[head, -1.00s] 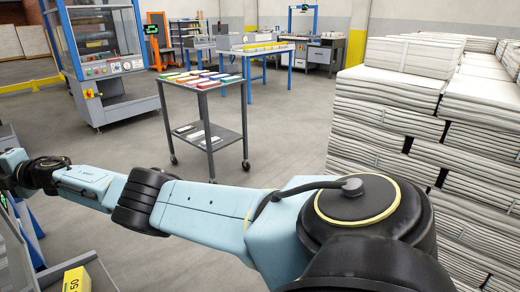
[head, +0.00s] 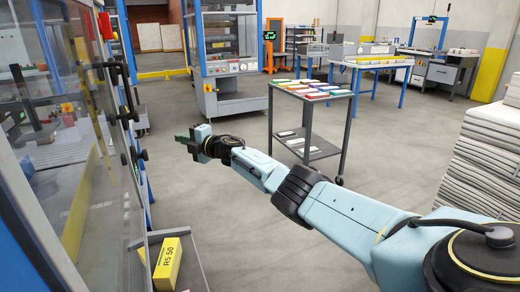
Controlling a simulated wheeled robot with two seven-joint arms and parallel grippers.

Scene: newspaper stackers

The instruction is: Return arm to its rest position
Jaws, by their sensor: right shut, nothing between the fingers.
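My right arm comes in from the lower right and reaches out toward the left. My right gripper (head: 186,142) is at its far end, in mid-air in front of the blue-framed machine on the left. Its fingers are shut with nothing between them. It touches nothing that I can see. My left gripper is not in view.
A blue-framed machine with glass doors (head: 60,110) stands close on the left. A grey cart (head: 345,135) with colored items stands beyond my arm. Newspaper stacks (head: 480,170) are at right. Open floor lies between.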

